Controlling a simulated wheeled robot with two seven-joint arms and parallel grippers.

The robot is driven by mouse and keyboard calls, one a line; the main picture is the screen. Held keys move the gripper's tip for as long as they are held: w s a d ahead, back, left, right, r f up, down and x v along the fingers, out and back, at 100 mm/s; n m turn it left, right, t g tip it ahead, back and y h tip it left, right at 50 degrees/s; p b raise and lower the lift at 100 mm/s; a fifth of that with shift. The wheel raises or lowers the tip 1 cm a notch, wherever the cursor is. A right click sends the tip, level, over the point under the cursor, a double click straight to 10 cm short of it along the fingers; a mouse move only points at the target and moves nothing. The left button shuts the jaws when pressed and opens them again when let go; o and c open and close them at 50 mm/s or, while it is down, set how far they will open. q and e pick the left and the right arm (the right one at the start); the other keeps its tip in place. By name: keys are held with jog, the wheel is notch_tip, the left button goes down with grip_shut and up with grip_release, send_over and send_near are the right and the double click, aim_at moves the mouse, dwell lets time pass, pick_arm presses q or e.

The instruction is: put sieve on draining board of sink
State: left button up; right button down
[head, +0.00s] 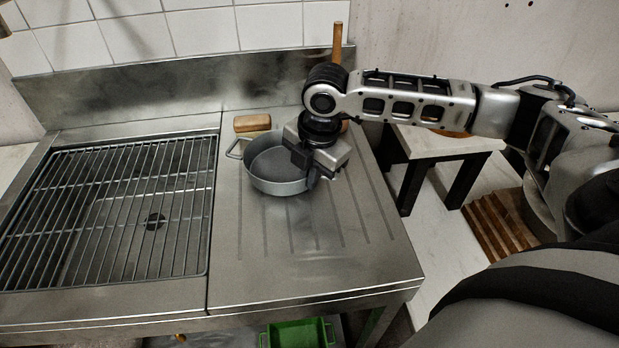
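The sieve (270,170), a round grey metal bowl with a loop handle on its left, is upright at the back of the draining board (290,245). It looks to be resting on the ribbed steel, but I cannot tell if its base touches. My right gripper (311,172) points down at the sieve's right rim, with finger parts at the rim. The gripper body hides part of the rim and the finger gap, so I cannot tell whether it grips. My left gripper is not in view.
The sink basin with a wire rack (110,215) over it lies left of the draining board. A wooden block (252,123) stands behind the sieve, and an upright wooden handle (337,42) by the back edge. A green crate (297,334) is below. The board's front is clear.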

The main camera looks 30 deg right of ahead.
jog(key=shift+f, duration=0.55)
jog(key=c, duration=1.6)
grip_release()
jog(key=shift+f, duration=0.1)
jog(key=r, duration=0.4)
jog(key=s+r, duration=0.1)
jog(key=r, duration=0.7)
jog(key=shift+s+d+p, duration=0.25)
jog(key=shift+d+p, duration=0.05)
jog(key=shift+p, duration=0.05)
